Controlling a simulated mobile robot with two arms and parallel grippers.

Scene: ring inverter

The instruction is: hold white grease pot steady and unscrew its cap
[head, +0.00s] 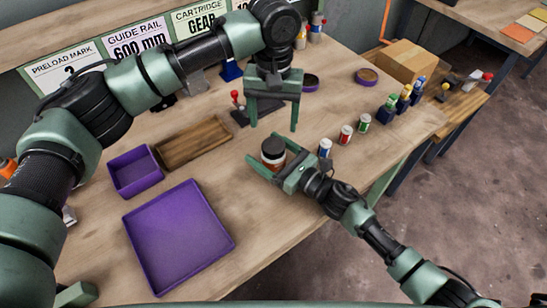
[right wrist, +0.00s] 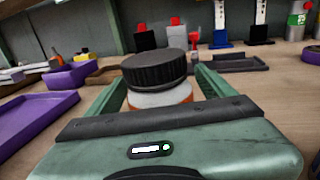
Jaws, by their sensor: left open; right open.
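The white grease pot (head: 272,158) stands upright on the table with an orange-red band and a dark cap (head: 273,146) on it. In the right wrist view the pot body (right wrist: 160,97) shows below the ribbed black cap (right wrist: 154,70). My right gripper (head: 265,153) is open low at the table, with the pot between its fingers; gaps show beside the pot in the right wrist view. My left gripper (head: 273,124) is open and empty, pointing down, above and behind the pot. Whether either finger touches the pot is hard to tell.
A large purple tray (head: 178,238), a small purple bin (head: 135,172) and a wooden tray (head: 194,144) lie at left. Several small jars, including a red one (head: 345,134), stand right of the pot. A cardboard box (head: 405,61) stands at the back right.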

